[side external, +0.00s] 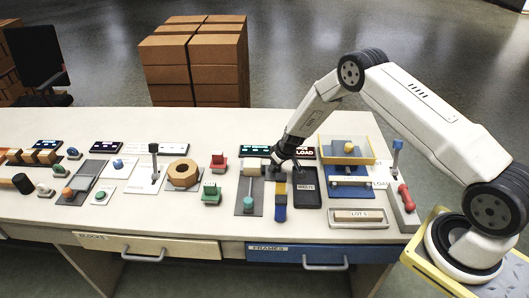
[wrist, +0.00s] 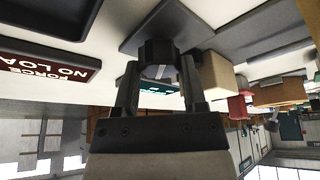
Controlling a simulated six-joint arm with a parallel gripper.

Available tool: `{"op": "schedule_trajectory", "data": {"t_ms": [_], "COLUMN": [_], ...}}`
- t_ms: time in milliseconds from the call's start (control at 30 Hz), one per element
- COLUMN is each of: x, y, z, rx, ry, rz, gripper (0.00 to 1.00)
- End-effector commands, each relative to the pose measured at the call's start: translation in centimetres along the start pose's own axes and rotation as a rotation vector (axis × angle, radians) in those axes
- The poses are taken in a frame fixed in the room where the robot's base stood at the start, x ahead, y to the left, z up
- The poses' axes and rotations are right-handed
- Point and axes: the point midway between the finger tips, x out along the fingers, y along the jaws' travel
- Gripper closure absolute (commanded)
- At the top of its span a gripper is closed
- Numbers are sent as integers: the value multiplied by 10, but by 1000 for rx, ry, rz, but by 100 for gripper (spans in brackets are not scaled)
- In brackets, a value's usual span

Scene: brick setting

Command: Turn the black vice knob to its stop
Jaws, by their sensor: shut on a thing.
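The black vice knob (wrist: 158,50) shows in the wrist view between the tips of my gripper (wrist: 160,62). The two fingers are shut on it from either side. A cream block (wrist: 217,75) of the vice sits just right of the knob. In the side external view my gripper (side external: 277,163) reaches down at the right end of the cream block (side external: 253,165), at the back of a dark grey plate (side external: 242,207). The knob is mostly hidden there by my gripper. The knob's turn angle cannot be read.
A black tray (side external: 306,201) lies close right of my gripper, and a blue and yellow piece (side external: 280,211) lies in front. Green (side external: 211,195) and red (side external: 218,162) pieces stand left.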

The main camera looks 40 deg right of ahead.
Motion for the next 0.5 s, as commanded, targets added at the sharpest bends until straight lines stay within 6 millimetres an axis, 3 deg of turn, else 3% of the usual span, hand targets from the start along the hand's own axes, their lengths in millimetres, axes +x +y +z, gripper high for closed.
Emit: {"op": "schedule_trajectory", "data": {"t_ms": [500], "x": [0], "y": [0], "z": [0], "rx": [29], "ry": [0], "rz": [12], "gripper": [100]}}
